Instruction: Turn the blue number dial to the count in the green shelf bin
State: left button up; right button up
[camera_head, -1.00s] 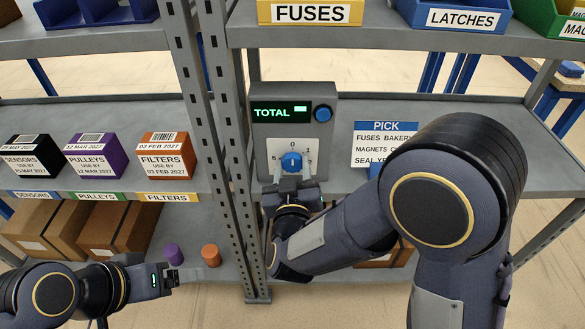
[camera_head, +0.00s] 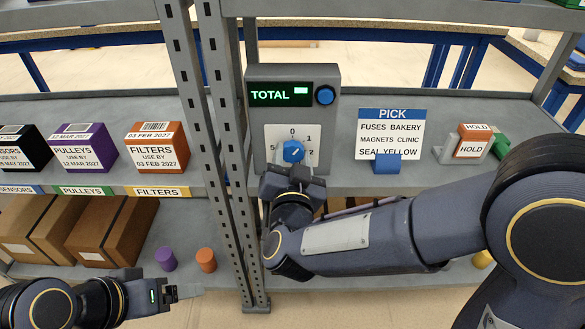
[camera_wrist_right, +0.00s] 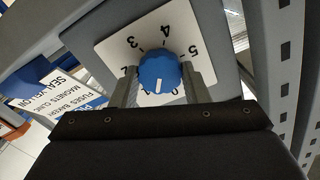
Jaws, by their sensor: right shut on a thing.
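The blue number dial (camera_head: 293,151) sits on a white number plate below a lit TOTAL display.
A grey shelf post (camera_head: 228,150) stands just left of the dial box. A blue button (camera_head: 325,95) is beside the display. A PICK card (camera_head: 390,134) and a HOLD box (camera_head: 473,141) stand to the right. Purple (camera_head: 165,259) and orange (camera_head: 206,260) cylinders lie near my left gripper.

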jog(key=shift+f+m+b, duration=0.1)
jog(key=shift+m+b, duration=1.3)
jog(key=shift+m, duration=0.4)
jog(key=o, duration=1)
jog(key=shift+c, duration=0.2)
jog(key=shift+s, duration=0.1)
jog(key=s+p, duration=0.1)
jog(key=s, duration=0.6)
jog(key=shift+s, duration=0.3)
